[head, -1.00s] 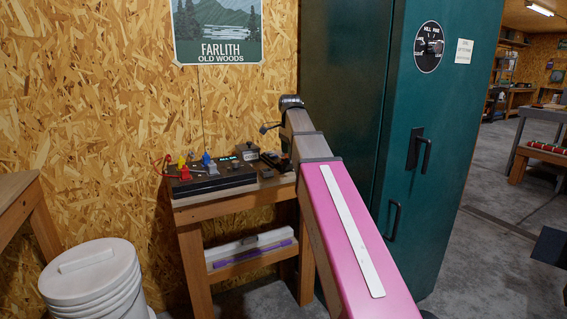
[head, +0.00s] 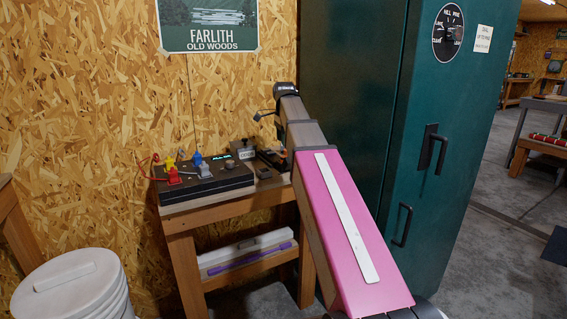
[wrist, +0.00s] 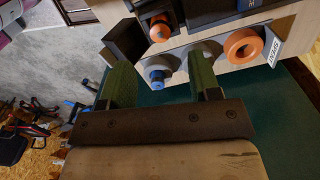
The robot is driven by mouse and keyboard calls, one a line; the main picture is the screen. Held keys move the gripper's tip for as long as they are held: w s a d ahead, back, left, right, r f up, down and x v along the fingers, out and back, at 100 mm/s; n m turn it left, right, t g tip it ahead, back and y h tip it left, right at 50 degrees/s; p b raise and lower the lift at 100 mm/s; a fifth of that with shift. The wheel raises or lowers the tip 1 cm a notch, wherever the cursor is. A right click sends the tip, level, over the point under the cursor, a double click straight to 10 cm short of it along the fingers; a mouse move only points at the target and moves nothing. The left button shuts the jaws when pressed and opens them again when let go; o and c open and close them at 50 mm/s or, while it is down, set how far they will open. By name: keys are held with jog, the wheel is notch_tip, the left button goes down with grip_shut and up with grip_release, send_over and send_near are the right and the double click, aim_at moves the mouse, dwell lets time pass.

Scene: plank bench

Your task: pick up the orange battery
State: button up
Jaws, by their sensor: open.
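In the wrist view, an orange round-ended piece (wrist: 160,29) sits in a dark holder near the top. A second, larger orange piece (wrist: 243,46) with a dark centre sits in a grey row to the right, by a small label. I cannot tell for sure which is the orange battery. My gripper (wrist: 160,72) is open, its two green-padded fingers reaching toward the grey row. A blue-tipped piece (wrist: 157,76) shows between the fingers, with no clear grip on it. In the head view, my gripper is hidden behind my arm.
The wooden bench (head: 183,222) carries a black box (head: 205,184) with red, yellow and blue clips. A green cabinet (head: 470,120) stands close right of my arm. A white lidded bucket (head: 75,290) stands at lower left. A poster (head: 208,25) hangs behind.

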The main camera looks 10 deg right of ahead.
aim_at(284, 156)
jog(key=shift+f, duration=3.35)
jog(key=c, duration=1)
